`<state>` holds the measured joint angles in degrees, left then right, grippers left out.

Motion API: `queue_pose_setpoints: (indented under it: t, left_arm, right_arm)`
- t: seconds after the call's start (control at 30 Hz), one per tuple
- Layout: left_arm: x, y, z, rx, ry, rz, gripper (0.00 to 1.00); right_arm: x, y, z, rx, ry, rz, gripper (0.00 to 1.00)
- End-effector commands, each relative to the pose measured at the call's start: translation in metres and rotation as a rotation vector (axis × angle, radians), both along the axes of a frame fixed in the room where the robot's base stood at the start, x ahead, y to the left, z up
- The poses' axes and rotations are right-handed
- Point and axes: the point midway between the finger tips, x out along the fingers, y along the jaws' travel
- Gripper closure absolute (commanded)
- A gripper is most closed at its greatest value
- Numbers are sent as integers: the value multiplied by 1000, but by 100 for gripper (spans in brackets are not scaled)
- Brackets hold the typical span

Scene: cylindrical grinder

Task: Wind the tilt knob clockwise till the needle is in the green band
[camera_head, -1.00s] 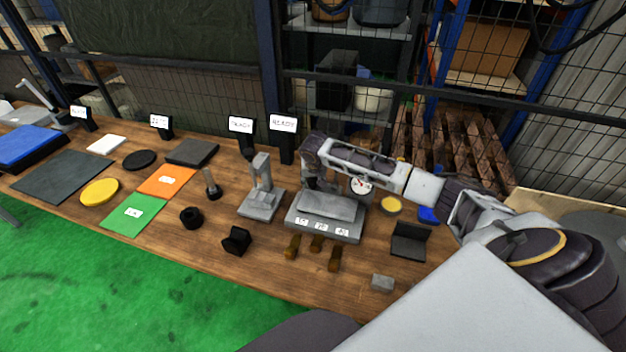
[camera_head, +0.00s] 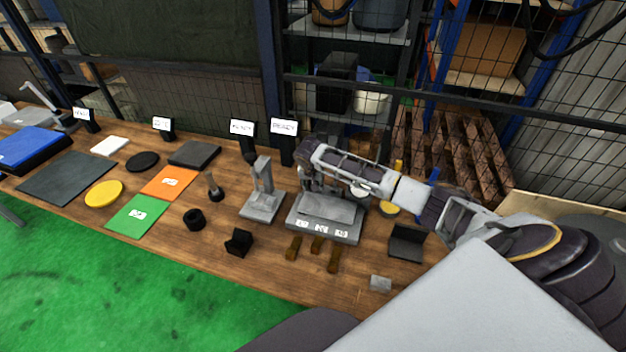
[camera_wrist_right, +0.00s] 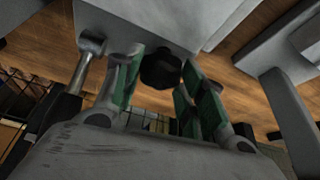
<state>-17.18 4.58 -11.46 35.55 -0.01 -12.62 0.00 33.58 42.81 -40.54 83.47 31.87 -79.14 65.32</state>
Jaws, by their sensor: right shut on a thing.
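The tilt knob (camera_wrist_right: 160,68) is dark and many-sided. In the right wrist view it sits on the side of a grey block, between the green-padded fingers of my right gripper (camera_wrist_right: 160,85), which is shut on it. In the head view my right arm reaches over the grey fixture (camera_head: 322,227); the gripper (camera_head: 308,180) is at the fixture's back left, and the knob is hidden there. The white round gauge (camera_head: 360,190) stands behind the fixture's right side, partly covered by my forearm; its needle and green band cannot be read. My left gripper is not in view.
A grey upright stand (camera_head: 262,195) is close on the fixture's left. Black sign posts (camera_head: 284,145) stand behind. Bare wood lies at the front.

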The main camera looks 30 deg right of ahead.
Motion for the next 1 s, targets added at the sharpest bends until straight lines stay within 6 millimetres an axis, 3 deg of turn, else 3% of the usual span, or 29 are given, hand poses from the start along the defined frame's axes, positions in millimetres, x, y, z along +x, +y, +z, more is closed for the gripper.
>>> queue_pose_setpoints:
  t: [0.5,0.93,0.97,1.0]
  left_arm:
    - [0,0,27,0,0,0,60]
    - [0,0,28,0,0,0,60]
    - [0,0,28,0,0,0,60]
    - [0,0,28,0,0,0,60]
  right_arm:
    - [1,1,3,0,-1,-196,83]
    - [1,0,1,-2,-2,-224,83]
    - [1,0,1,-2,-2,-224,57]
    - [1,0,1,-2,-2,-223,52]
